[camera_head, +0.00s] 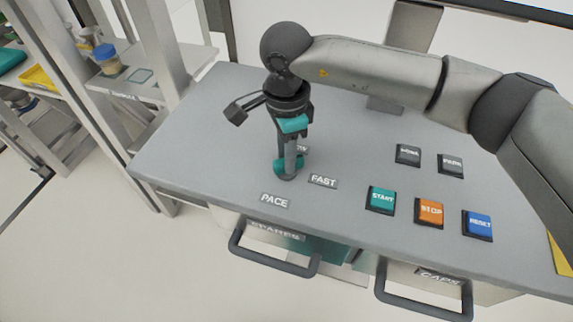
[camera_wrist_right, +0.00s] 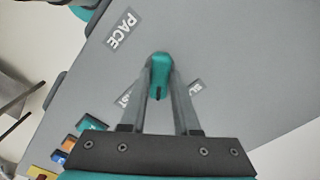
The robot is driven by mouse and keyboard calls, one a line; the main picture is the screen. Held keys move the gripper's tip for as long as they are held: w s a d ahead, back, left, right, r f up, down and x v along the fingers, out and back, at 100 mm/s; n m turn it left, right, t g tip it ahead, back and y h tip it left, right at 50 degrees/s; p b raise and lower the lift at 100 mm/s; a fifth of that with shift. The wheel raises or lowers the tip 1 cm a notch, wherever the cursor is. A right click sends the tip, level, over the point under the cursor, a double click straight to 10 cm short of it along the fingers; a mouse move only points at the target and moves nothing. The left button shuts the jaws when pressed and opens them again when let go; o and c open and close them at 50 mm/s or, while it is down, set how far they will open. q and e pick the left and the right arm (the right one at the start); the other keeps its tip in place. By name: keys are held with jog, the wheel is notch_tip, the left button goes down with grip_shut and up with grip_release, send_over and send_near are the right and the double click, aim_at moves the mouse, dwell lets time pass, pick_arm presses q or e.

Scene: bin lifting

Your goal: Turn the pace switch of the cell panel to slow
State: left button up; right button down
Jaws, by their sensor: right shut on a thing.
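The pace switch is a teal knob (camera_head: 280,169) on the grey panel top, behind the PACE label (camera_head: 275,201). My right gripper (camera_head: 288,172) points down and is shut on the knob. In the right wrist view, the knob (camera_wrist_right: 160,70) sits between the two fingertips (camera_wrist_right: 160,80). A dark mark on it points down the picture, between the two position labels. The FAST label (camera_head: 323,181) lies to the right of the knob. The SLOW label (camera_head: 302,149) is partly hidden behind the gripper. My left gripper is not in view.
START (camera_head: 381,198), STOP (camera_head: 430,211) and RESET (camera_head: 478,223) buttons stand to the right, with two dark buttons (camera_head: 408,154) behind them. Drawer handles (camera_head: 275,257) jut out below the front edge. A shelf rack (camera_head: 150,90) stands at the left.

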jog(key=n+b, duration=0.2)
jog(key=b, duration=0.1)
jog(key=n+b, duration=0.3)
jog(key=shift+f+n, duration=0.2)
jog(key=shift+n, duration=0.1)
jog(key=shift+r+n+b, duration=0.1)
jog(key=shift+n+b, duration=0.85)
jog(key=shift+n, duration=0.25)
jog(key=shift+r+n+b, duration=0.1)
jog(key=shift+n+b, duration=0.6)
jog(key=shift+n, duration=0.3)
jog(key=c, duration=0.6)
grip_release()
jog(key=shift+c, duration=0.2)
notch_tip(320, 180, up, 15)
jog(key=p, duration=0.1)
jog(key=shift+r+p, duration=0.15)
jog(key=shift+p, duration=0.25)
